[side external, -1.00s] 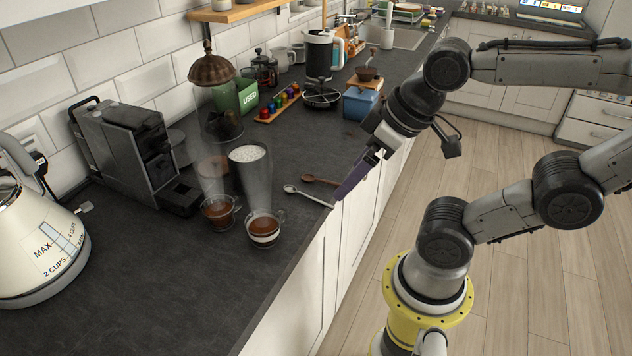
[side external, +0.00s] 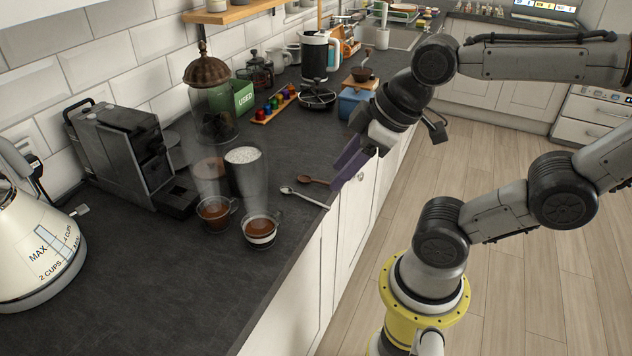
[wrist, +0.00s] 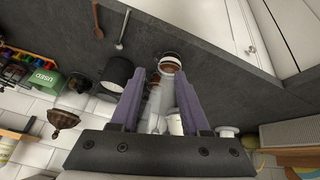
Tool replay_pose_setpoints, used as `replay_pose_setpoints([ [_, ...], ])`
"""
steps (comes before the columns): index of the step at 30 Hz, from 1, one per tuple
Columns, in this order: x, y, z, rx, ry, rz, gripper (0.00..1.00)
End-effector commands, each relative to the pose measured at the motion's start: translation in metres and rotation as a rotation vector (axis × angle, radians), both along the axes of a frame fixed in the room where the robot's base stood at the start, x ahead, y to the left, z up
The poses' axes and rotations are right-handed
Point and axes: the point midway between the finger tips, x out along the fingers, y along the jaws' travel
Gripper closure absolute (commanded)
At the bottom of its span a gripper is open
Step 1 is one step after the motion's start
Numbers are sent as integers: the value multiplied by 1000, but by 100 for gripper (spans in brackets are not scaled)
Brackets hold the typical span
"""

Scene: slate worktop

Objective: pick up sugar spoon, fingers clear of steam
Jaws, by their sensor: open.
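Two spoons lie on the dark worktop near its front edge: a silver metal spoon (side external: 305,197) and a brown spoon (side external: 315,181) just behind it. I cannot tell by looks which one is the sugar spoon. In the wrist view, the silver spoon (wrist: 123,31) and brown spoon (wrist: 97,22) are at the top left, outside my fingers. My gripper (side external: 340,174) has purple fingers, is open and empty, and hangs over the worktop edge by the spoon handles. Two glass cups of coffee, the front one (side external: 261,231) and the rear one (side external: 215,213), have pale steam above them.
A white-topped container (side external: 243,156) stands behind the cups. A black coffee machine (side external: 122,150) and a kettle (side external: 35,235) are at the left. A glass jar with a brown lid (side external: 210,95) and a blue box (side external: 358,103) stand farther back. The front-left worktop is clear.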

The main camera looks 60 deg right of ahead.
Motion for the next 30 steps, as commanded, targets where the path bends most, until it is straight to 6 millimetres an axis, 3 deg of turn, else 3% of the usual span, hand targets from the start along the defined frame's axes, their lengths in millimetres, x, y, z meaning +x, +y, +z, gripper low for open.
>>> replay_pose_setpoints([
  [5,15,-20,-2,-70,7,58,54],
  [10,25,-54,-9,-115,30,38,54],
  [18,16,-113,-26,-95,84,-169,54],
  [25,9,-127,-35,-83,99,-243,54],
  [30,19,-130,-61,-81,103,-240,54],
])
